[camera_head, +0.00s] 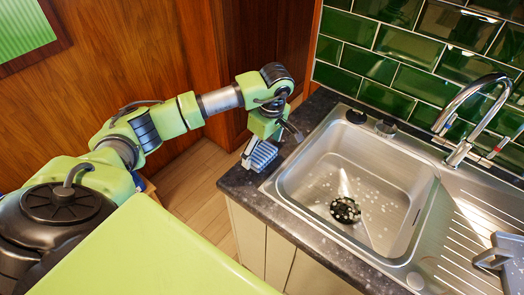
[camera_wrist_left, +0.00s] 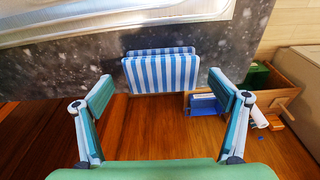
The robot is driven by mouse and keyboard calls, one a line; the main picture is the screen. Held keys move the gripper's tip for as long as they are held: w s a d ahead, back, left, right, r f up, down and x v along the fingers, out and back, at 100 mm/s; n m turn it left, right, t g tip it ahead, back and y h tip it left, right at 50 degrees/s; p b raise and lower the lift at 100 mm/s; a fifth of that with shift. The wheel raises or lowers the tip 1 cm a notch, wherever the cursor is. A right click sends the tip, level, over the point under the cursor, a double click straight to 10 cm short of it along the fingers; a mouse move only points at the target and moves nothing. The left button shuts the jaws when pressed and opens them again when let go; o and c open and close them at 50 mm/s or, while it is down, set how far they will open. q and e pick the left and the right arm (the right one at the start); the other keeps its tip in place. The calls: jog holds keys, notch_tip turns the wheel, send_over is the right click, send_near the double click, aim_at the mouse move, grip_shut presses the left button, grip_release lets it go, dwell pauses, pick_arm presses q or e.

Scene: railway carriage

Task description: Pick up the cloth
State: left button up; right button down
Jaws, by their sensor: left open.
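The cloth (camera_head: 262,156) is folded and has blue and white stripes. It lies at the left front edge of the dark worktop beside the sink. In the left wrist view the cloth (camera_wrist_left: 160,74) hangs over the worktop edge, in two layers. My left gripper (camera_head: 266,132) is just above the cloth and partly hides it in the head view. In the left wrist view the open fingers of the left gripper (camera_wrist_left: 162,86) stand on either side of the cloth, with a gap at each side. My right gripper is not seen.
A steel sink (camera_head: 350,190) with a tap (camera_head: 470,115) is right of the cloth. A grey item (camera_head: 500,255) stands on the drainer. Green tiles and a wooden wall are behind. An open wooden box (camera_wrist_left: 275,95) with blue and green things is low at the right in the wrist view.

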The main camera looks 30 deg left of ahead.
pick_arm(q)
jog(key=shift+a+f, duration=0.1)
jog(key=shift+f, duration=0.65)
jog(key=c, duration=1.2)
jog(key=shift+r, duration=0.1)
jog(key=shift+r+b, duration=0.55)
jog(key=shift+b, duration=0.05)
jog(key=s+r+b, duration=0.1)
jog(key=r, duration=0.1)
jog(key=s+d+r+b, duration=0.1)
jog(key=r, duration=0.1)
jog(key=s+d+r+b, duration=0.1)
jog(key=r, duration=0.2)
jog(key=shift+s, duration=0.4)
jog(key=s+d+r, duration=0.4)
jog(key=s, duration=0.5)
jog(key=shift+r, duration=0.4)
